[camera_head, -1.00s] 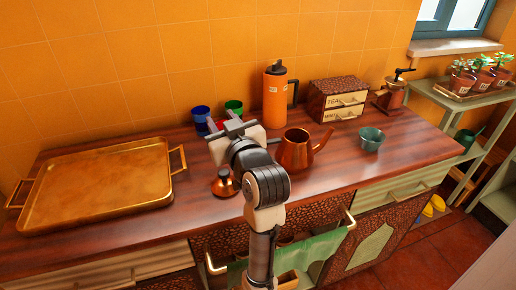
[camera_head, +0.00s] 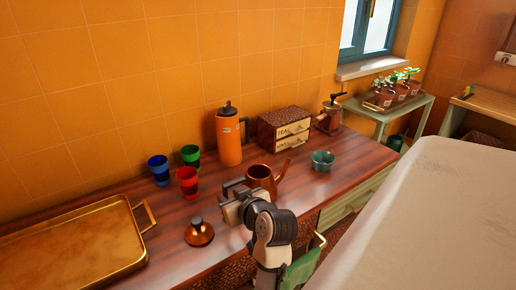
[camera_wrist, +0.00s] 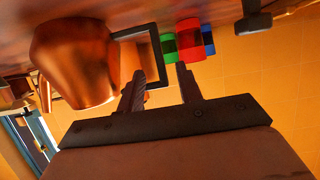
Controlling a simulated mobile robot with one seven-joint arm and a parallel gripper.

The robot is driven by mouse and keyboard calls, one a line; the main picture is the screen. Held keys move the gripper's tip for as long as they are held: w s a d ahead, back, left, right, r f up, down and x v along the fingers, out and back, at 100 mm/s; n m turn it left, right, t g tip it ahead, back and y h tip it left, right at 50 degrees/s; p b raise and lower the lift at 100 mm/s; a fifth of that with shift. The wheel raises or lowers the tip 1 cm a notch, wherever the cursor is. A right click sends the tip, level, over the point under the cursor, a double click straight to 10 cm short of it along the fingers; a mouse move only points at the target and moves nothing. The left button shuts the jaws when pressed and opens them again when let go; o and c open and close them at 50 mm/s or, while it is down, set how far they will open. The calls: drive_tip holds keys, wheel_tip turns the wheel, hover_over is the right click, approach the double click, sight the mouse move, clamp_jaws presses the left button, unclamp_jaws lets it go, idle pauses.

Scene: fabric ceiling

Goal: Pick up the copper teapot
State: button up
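The copper teapot (camera_head: 262,177) stands on the wooden counter, its spout pointing right; in the wrist view its body (camera_wrist: 75,62) fills the left side. Its dark, squared handle (camera_wrist: 151,40) faces my gripper (camera_wrist: 160,80). My gripper's two fingers are apart, with part of the handle showing between them; I cannot tell whether they touch it. In the head view my gripper (camera_head: 233,187) is at the teapot's left side, and my wrist hides part of the teapot. A copper lid with a dark knob (camera_head: 199,233) lies on the counter, apart from the teapot.
Blue, green and red cups (camera_head: 187,182) stand left of the teapot. An orange flask (camera_head: 229,140) and a drawer box (camera_head: 284,130) are behind it. A teal bowl (camera_head: 322,161) is to the right. A brass tray (camera_head: 75,248) lies at the left.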

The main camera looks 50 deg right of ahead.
sight(227, 195)
drive_tip(key=shift+p+x, duration=1.05)
drive_tip(key=shift+x, duration=2)
drive_tip(key=shift+s+f, duration=0.1)
drive_tip(key=shift+f, duration=0.05)
clamp_jaws()
